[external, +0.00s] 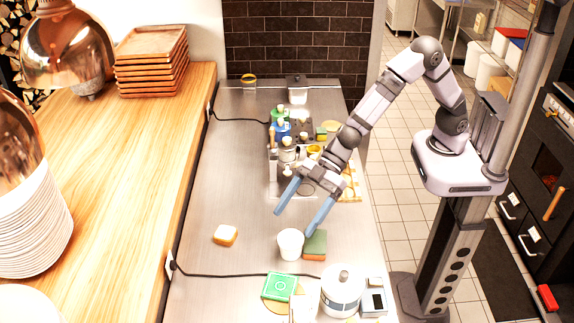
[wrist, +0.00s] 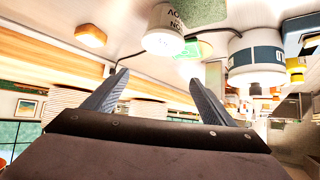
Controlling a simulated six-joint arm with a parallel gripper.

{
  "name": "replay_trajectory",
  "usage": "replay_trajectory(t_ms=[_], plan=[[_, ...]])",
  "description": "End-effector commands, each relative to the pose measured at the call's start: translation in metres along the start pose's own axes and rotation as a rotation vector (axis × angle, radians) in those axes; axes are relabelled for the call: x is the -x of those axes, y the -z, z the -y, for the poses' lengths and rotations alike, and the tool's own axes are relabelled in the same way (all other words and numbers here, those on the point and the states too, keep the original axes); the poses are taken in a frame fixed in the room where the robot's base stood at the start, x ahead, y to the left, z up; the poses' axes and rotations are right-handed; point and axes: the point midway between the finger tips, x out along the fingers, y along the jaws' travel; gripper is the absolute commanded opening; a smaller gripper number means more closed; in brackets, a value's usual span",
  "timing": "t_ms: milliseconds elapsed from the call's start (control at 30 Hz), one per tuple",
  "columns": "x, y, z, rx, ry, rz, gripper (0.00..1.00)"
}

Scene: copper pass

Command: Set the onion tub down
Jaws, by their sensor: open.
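A small white tub (external: 290,245) stands upright on the steel counter; I take it for the onion tub. In the wrist view the tub (wrist: 163,32) shows dark lettering that I cannot read in full. My gripper (external: 296,222) is open and empty, its two blue-grey fingers spread wide. It is beside the tub, toward the back of the counter, and appears apart from it. In the wrist view the gripper (wrist: 155,90) has nothing between its fingers. The tub's contents cannot be made out.
A green-and-brown sponge (external: 315,245) lies right beside the tub. A larger white container (external: 342,290), a green square item (external: 280,287) and a scale (external: 374,297) are in front.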

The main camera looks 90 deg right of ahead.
Motion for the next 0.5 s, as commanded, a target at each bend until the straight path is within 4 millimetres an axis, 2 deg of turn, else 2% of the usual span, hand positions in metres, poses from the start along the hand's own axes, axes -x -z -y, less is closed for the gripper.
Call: replay_trajectory(t_ms=[33,300,500], plan=[[-0.007,-0.010,0.001,-0.002,0.003,0.006,0.78],[-0.029,-0.038,0.001,0.001,0.001,0.005,0.78],[-0.032,-0.042,0.000,0.004,-0.001,0.001,0.78]])
